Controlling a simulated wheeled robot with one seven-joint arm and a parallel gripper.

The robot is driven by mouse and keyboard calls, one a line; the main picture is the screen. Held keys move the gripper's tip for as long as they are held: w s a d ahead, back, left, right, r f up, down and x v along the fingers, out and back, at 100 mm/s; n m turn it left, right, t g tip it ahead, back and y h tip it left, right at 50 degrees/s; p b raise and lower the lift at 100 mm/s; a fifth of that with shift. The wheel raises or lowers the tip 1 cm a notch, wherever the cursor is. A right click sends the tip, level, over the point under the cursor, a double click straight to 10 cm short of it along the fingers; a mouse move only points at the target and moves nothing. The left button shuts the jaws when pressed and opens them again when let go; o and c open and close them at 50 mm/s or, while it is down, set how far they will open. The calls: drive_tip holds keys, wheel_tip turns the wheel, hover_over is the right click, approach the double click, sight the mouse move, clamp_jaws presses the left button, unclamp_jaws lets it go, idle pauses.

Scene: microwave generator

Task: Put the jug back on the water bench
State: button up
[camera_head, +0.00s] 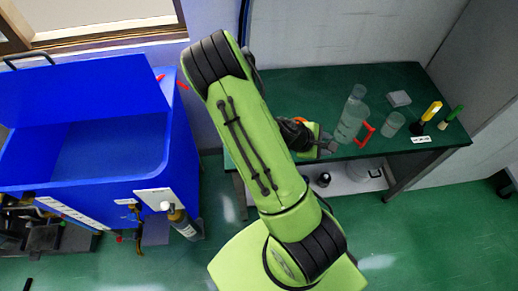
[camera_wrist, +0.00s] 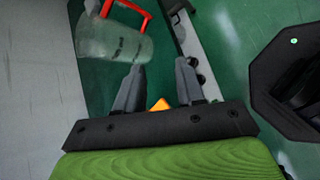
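The clear jug (camera_head: 347,127) with a red handle stands on the green-topped bench (camera_head: 290,88), near its front edge. In the wrist view the jug (camera_wrist: 112,42) is at the upper left, with its red handle on the far side. My gripper (camera_wrist: 158,75) is open, its two dark fingers apart with nothing held between them. The fingertips are close to the jug but do not appear to hold it. I cannot tell whether this is the water bench.
A large blue tub (camera_head: 95,135) stands left. The bench's left part looks clear.

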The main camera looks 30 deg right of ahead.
drive_tip(key=w+a+r+m+t+y, duration=0.2)
drive_tip(key=w+a+r+m+y, duration=0.1)
drive_tip(key=a+r, duration=0.4)
drive_tip(key=w+a+r+m+t+y, duration=0.2)
drive_tip(key=a+r+m+y, duration=0.2)
drive_tip(key=a, duration=0.4)
drive_tip(key=s+a+r+t+y, duration=0.2)
drive_tip(key=s+a+r+t, duration=0.1)
drive_tip(key=s+a+r, duration=0.5)
drive_tip(key=a+r, duration=0.3)
drive_tip(key=r, duration=0.1)
drive_tip(key=shift+s+a+r+m+y, duration=0.2)
drive_tip(key=shift+s+m+y, duration=0.1)
drive_tip(key=shift+m, duration=0.1)
drive_tip(key=shift+w, duration=0.1)
